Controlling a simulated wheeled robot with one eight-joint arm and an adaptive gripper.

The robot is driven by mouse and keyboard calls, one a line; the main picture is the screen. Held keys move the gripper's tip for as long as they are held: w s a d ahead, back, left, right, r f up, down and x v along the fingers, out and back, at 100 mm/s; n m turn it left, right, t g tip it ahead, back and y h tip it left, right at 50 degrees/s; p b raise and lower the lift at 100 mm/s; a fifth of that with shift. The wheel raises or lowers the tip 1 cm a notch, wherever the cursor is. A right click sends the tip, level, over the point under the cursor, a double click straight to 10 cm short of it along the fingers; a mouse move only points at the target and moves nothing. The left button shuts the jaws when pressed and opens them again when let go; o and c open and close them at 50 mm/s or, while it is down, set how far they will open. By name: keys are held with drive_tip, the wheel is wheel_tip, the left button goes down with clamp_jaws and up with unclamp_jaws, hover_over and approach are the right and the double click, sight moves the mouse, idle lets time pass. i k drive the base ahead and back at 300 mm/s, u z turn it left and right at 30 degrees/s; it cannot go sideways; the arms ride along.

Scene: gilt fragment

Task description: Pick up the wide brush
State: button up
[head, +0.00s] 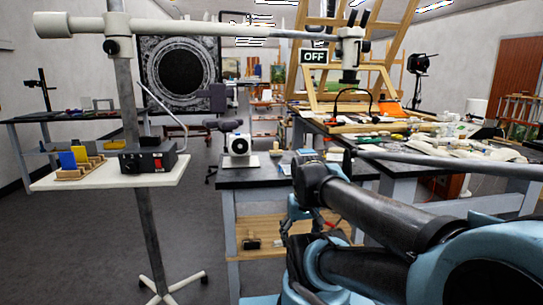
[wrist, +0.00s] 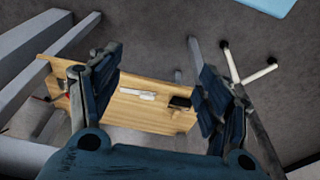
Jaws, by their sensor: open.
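My gripper (wrist: 157,62) is open in the wrist view, with its two dark fingers well apart and nothing between them. Beyond the fingers lies a wooden shelf (wrist: 125,112) with a pale, long, thin item (wrist: 138,94) and a small dark block-like item (wrist: 180,102) on it. I cannot tell whether either is the wide brush. In the head view the same low shelf (head: 262,228) shows under the dark-topped table, with the dark item (head: 251,244) near its front. My arm hides the shelf's right part. No wide brush can be made out for sure.
The dark tabletop (head: 235,178) stands above the shelf, with grey table legs around it. The right-hand bench (head: 405,150) is cluttered. Grey floor is open at lower left.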

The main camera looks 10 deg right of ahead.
sight(277, 152)
drive_tip(key=z, duration=1.5)
drive_tip(key=k, duration=1.1)
drive_tip(key=u, duration=0.45)
drive_tip(key=i, duration=1.35)
drive_tip(key=z, duration=0.05)
